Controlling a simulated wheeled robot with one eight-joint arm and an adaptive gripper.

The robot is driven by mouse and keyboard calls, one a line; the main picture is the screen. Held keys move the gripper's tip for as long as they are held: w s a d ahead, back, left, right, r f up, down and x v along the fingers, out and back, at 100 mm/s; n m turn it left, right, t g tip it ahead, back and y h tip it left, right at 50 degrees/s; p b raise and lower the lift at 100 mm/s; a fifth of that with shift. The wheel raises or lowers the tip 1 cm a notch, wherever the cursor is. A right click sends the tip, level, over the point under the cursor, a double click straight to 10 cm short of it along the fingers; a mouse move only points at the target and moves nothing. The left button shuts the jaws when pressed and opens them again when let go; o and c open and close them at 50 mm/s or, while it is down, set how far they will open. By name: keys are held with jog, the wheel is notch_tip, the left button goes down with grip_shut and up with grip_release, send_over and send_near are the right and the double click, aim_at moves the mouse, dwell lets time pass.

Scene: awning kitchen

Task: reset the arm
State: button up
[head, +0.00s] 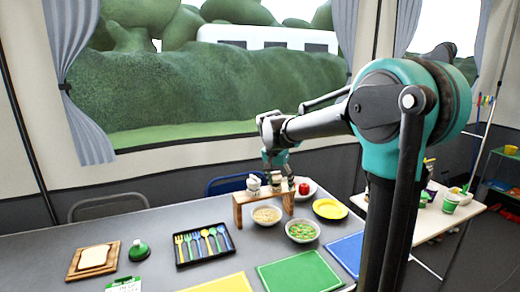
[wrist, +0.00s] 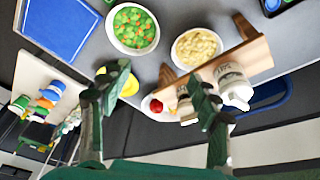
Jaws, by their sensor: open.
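My arm reaches out over the far side of the grey table (head: 150,230) in the head view. My gripper (head: 277,168) is small there, above and behind a small wooden stand (head: 238,214). In the wrist view my gripper (wrist: 155,80) shows two green fingers spread wide apart, with nothing held between them. A red apple (wrist: 156,106) on a white plate shows between the fingers, farther off. The right finger overlaps part of the wooden stand (wrist: 252,58) and the white containers on it, so contact cannot be told.
Near the stand are a pale-food bowl (head: 267,215), a vegetable bowl (head: 302,231) and a yellow plate (head: 330,208). A cutlery tray (head: 205,262), bread board (head: 75,272) and coloured mats (head: 298,272) lie nearer. Chairs stand behind; a side table (head: 440,225) is right.

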jog(key=s+d+f+n, duration=0.2)
jog(key=s+d+f, duration=0.2)
jog(key=s, duration=0.5)
jog(key=s+d+f+n+t+y, duration=0.1)
jog(key=s+d+f+n, duration=0.1)
jog(key=s+d+f, duration=0.2)
jog(key=s+d+f+n+y, duration=0.1)
jog(key=s+d+f, duration=0.3)
jog(key=s+f, duration=0.5)
jog(key=s+n, duration=0.1)
jog(key=s, duration=0.3)
jog(key=shift+s+f, duration=0.35)
jog(key=shift+s, duration=0.05)
